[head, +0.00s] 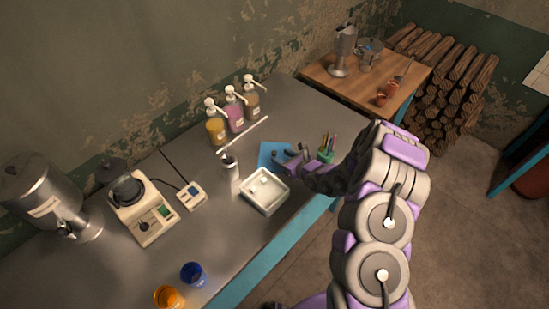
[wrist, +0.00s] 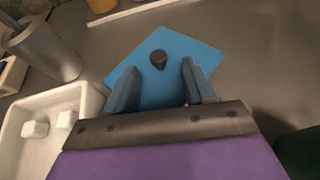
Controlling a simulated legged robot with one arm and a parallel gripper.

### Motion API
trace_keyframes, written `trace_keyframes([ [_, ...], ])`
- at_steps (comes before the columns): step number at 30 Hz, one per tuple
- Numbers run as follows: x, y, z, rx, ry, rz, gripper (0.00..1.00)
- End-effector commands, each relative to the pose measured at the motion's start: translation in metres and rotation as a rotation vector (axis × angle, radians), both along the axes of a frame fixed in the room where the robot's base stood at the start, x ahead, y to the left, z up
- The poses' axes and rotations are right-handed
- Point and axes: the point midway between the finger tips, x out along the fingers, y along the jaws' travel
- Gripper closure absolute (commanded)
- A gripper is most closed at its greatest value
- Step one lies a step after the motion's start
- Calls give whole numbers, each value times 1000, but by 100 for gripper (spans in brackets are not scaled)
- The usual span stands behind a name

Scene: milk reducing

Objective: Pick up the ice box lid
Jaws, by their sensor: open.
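The ice box lid (wrist: 210,56) is a flat blue square with a dark round knob (wrist: 158,60) in its middle, lying on the grey counter. In the head view the lid (head: 267,152) is partly hidden by my gripper (head: 283,160). My gripper (wrist: 157,76) is open and empty over the lid. In the wrist view the knob shows between the two fingertips, slightly beyond them; I cannot tell the height gap. The white ice box (head: 250,199) stands open beside the lid, with a few pale cubes inside.
A metal cup (head: 228,165) stands left of the lid. A pencil holder (head: 326,153) is close on the right. Open counter lies in front of the ice box (wrist: 14,158).

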Motion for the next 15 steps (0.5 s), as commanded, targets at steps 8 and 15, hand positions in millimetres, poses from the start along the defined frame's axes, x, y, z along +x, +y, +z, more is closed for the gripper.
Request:
trace_keyframes([
  [8,18,21,-10,0,-2,2,46],
  [15,19,21,-10,1,-1,0,46],
])
